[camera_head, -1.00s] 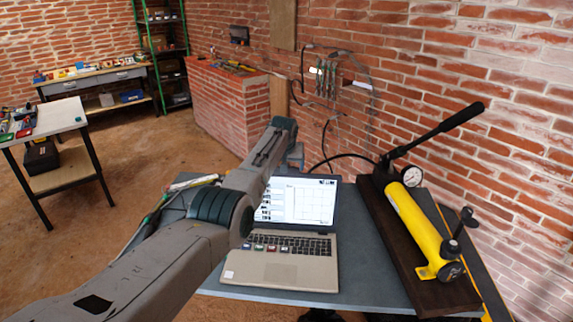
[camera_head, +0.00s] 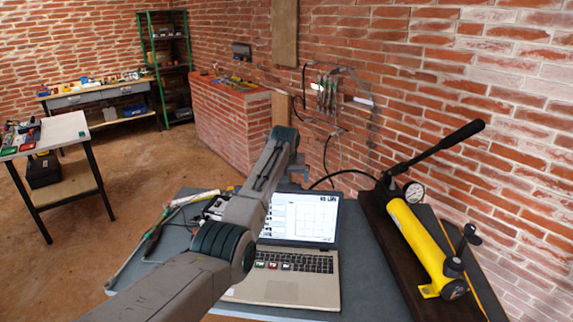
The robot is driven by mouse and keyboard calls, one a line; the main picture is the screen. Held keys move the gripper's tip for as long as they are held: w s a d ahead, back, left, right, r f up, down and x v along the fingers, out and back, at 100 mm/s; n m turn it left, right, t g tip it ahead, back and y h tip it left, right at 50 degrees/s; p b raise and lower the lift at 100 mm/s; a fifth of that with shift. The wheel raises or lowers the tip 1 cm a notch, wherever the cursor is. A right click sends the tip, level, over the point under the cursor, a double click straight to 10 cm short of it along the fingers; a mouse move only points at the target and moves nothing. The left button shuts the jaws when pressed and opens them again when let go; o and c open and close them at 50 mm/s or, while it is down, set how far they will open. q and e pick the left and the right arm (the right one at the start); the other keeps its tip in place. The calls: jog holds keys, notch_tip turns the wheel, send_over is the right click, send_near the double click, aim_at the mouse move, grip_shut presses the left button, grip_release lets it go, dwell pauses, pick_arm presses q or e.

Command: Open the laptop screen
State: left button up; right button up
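The laptop (camera_head: 290,289) stands open on the grey table. Its lit screen (camera_head: 303,215) is raised and faces me, showing a white window with a grid. My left arm crosses in front of the laptop's left side and hides part of the screen and keyboard. My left gripper (camera_head: 298,172) is at the arm's far end, by the top edge of the screen. Its fingers are mostly hidden behind the arm, so I cannot see whether they are open or touching the screen. My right gripper is not in view.
A yellow hand pump (camera_head: 425,245) with a black lever and a gauge lies on a dark board right of the laptop. Tools and cables (camera_head: 160,232) lie left. The table (camera_head: 376,290) stands by a brick wall (camera_head: 440,90).

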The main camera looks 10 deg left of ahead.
pick_arm(q)
jog(key=b+v, duration=0.2)
jog(key=v, duration=0.5)
jog(key=shift+s+r, duration=0.15)
jog(key=shift+r, duration=0.15)
jog(key=shift+f, duration=0.1)
